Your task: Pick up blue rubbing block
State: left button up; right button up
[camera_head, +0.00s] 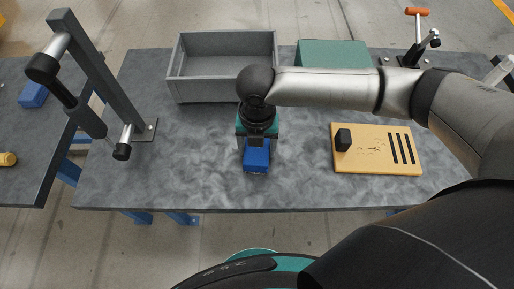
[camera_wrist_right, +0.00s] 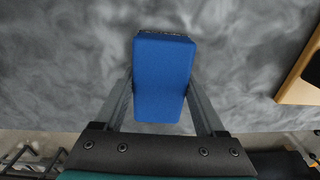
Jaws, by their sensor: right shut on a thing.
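The blue rubbing block (camera_head: 257,158) is near the front middle of the grey table in the head view. In the right wrist view the blue block (camera_wrist_right: 163,75) fills the space between the two fingers. My right gripper (camera_head: 256,146) points down over the block and is shut on it, with one finger on each side. In the right wrist view the fingers of my right gripper (camera_wrist_right: 162,98) flank the block's near half. I cannot tell whether the block touches the table. My left gripper is not in view.
A grey open tray (camera_head: 222,92) stands at the back, beside a green box (camera_head: 333,54). A yellow board (camera_head: 376,162) with a black knob and slots lies to the right. A metal post frame (camera_head: 98,75) stands left. Another blue block (camera_head: 33,95) is on the left table.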

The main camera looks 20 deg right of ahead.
jog(key=c, duration=0.6)
notch_tip(320, 180, up, 20)
jog(key=p, duration=0.5)
